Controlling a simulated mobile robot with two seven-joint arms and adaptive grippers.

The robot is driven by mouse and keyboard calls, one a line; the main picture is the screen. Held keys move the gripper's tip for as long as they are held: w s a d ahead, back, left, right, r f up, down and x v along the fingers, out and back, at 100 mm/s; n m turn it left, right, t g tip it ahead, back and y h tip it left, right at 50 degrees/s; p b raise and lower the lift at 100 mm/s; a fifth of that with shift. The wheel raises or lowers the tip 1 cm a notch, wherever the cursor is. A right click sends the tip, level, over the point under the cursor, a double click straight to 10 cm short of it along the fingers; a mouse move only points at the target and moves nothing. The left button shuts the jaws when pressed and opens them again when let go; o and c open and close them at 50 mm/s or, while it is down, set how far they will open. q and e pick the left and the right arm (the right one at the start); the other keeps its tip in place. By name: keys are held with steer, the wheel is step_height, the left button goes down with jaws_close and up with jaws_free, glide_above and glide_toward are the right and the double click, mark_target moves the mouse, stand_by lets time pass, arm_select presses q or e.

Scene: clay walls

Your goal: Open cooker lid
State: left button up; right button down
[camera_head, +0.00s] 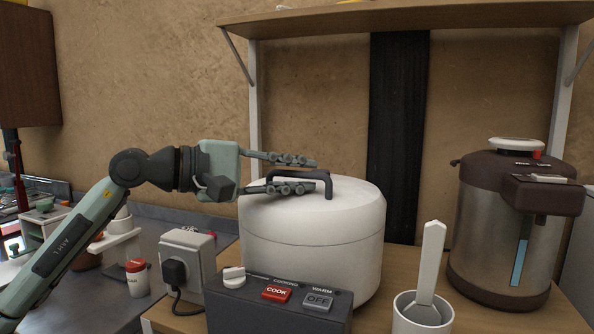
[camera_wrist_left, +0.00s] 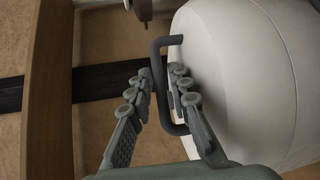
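The white cooker (camera_head: 312,255) stands on the wooden table with its rounded lid (camera_head: 355,203) shut. A dark grey loop handle (camera_head: 329,187) rises from the lid top. My left gripper (camera_head: 315,175) reaches in from the left at the handle, its two fingers apart, one above the other. In the left wrist view, the handle (camera_wrist_left: 157,68) runs between the open fingers of the left gripper (camera_wrist_left: 161,76). One finger is in the gap between handle bar and lid (camera_wrist_left: 225,75); the other is outside the bar. Contact cannot be told. My right gripper is not in view.
In front of the cooker is a dark control box (camera_head: 280,307) with a red COOK button. A white cup (camera_head: 423,318) with a paddle and a steel hot-water dispenser (camera_head: 500,235) stand to the right. A grey socket box (camera_head: 188,262) is at left. A shelf (camera_head: 400,17) hangs above.

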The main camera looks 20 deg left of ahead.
arm_select(q)
jaws_close()
steer(key=shift+a, duration=0.1)
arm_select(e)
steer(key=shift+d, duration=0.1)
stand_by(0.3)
